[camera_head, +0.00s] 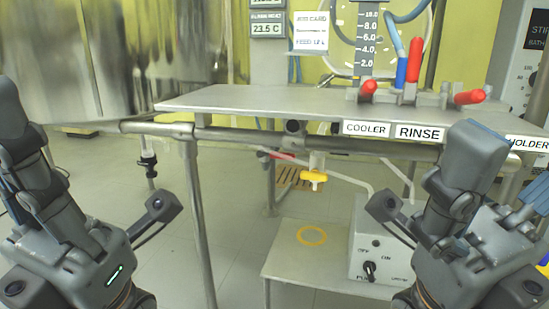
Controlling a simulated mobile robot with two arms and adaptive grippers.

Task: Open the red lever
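Several red handles sit on the valve block at the right end of the grey shelf. A smaller red piece (283,156) shows under the shelf. My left gripper (14,115) is at the left edge, far from the levers. My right gripper (478,148) is raised below and in front of the shelf's right end, apart from the levers. Neither shows clearly whether its fingers are open.
The grey shelf (240,98) and the pipe rail (240,135) below it cross the view. A large steel vessel (70,60) stands at left. A yellow-handled valve (314,176) hangs below. A switch box (378,245) stands on a low table (280,268). Floor is clear left of centre.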

